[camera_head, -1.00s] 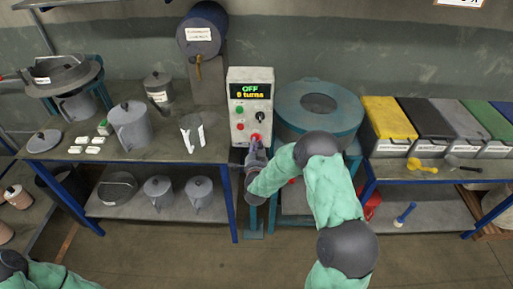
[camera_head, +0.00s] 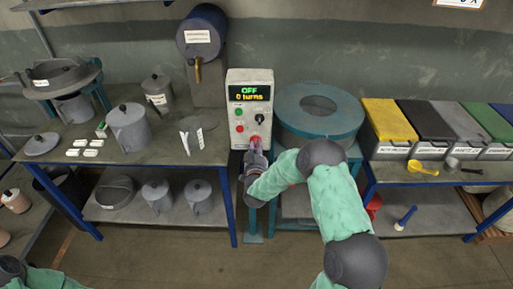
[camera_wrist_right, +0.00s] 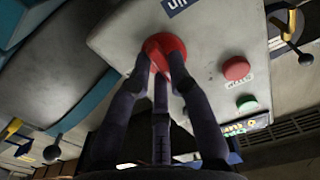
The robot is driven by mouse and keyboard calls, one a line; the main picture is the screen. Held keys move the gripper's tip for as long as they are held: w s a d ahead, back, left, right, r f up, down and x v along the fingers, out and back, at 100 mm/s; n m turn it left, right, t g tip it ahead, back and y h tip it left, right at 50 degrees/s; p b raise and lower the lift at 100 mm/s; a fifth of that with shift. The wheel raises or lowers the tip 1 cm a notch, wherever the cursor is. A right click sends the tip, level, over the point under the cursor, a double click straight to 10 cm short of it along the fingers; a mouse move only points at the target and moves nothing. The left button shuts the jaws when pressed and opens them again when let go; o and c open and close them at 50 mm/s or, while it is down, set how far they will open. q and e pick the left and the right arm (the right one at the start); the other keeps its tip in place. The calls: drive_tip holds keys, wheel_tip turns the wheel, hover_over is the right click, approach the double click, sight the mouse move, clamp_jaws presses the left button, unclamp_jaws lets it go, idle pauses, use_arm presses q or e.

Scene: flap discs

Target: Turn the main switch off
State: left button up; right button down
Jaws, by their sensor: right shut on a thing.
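The control box (camera_head: 250,100) stands on a post between the left table and a round teal machine. Its display (camera_head: 250,94) reads OFF with a turns line below. The main switch is a red rotary knob low on the box front; it shows in the right wrist view (camera_wrist_right: 165,48). My right gripper (camera_head: 256,150) is at this knob, its fingers closed around it (camera_wrist_right: 160,75). The fingers hide much of the knob in the head view, and its exact angle is hard to tell. My left gripper is not in view; only part of my left arm shows.
Red (camera_wrist_right: 236,68) and green (camera_wrist_right: 247,103) buttons and a black selector (camera_head: 259,118) sit on the box near the knob. The teal machine (camera_head: 345,125) is close on the right. The left table (camera_head: 95,165) holds pots and cans. Lidded bins (camera_head: 390,125) stand on the right table.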

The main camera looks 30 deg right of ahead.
drive_tip(key=shift+n, duration=0.4)
drive_tip(key=c, duration=1.1)
unclamp_jaws()
drive_tip(key=shift+c, duration=0.2)
drive_tip(key=v, duration=1.2)
drive_tip(key=shift+f, duration=0.1)
